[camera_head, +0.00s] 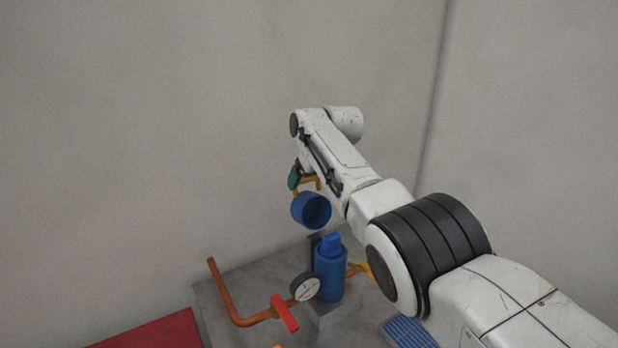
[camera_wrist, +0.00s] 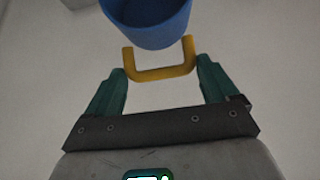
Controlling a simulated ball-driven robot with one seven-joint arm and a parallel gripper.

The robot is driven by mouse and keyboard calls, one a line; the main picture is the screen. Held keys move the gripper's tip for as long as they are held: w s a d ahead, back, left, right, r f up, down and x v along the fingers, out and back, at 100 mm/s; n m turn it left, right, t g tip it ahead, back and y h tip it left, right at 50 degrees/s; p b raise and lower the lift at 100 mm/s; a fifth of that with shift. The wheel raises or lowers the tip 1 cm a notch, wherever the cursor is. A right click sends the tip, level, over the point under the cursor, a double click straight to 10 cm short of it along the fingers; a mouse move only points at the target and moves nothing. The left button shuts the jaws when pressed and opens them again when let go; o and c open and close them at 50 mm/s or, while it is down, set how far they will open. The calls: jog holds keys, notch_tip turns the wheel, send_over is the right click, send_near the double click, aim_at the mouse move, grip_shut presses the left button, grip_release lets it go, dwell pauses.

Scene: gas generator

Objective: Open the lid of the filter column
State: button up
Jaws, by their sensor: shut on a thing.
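The lid of the filter column (camera_head: 311,210) is a blue hollow cap with a yellow handle (camera_wrist: 160,73). It hangs in the air, tilted, above and slightly left of the blue column (camera_head: 330,277), apart from it. The column stands upright, its top uncovered, with a smaller blue piece (camera_head: 331,242) showing there. My gripper (camera_head: 298,180) is shut on the lid's yellow handle; in the wrist view its green fingers (camera_wrist: 160,76) sit at both ends of the handle. The blue cap (camera_wrist: 148,22) also shows there, beyond the handle, cut by the upper edge.
A round gauge (camera_head: 306,287) and a copper pipe (camera_head: 226,300) with a red valve handle (camera_head: 285,312) stand left of the column. A dark post (camera_head: 313,243) rises behind it. A red surface (camera_head: 160,332) lies lower left, a blue ribbed piece (camera_head: 408,332) lower right. Plain walls lie behind.

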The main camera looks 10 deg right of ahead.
jog(key=o, duration=1.1)
jog(key=shift+w+d+r, duration=0.1)
jog(key=shift+w+r, duration=0.2)
jog(key=shift+r, duration=0.4)
jog(key=shift+o, duration=0.7)
jog(key=shift+w+f, duration=0.1)
jog(key=shift+f, duration=0.3)
jog(key=shift+s+a+r, duration=0.2)
jog(key=shift+s+r, duration=0.25)
jog(key=shift+s, duration=0.05)
jog(key=b+v, duration=0.2)
jog(key=v, duration=0.7)
jog(key=shift+s+d+r, duration=0.2)
jog(key=shift+d+r, duration=0.05)
jog(key=shift+d, duration=0.1)
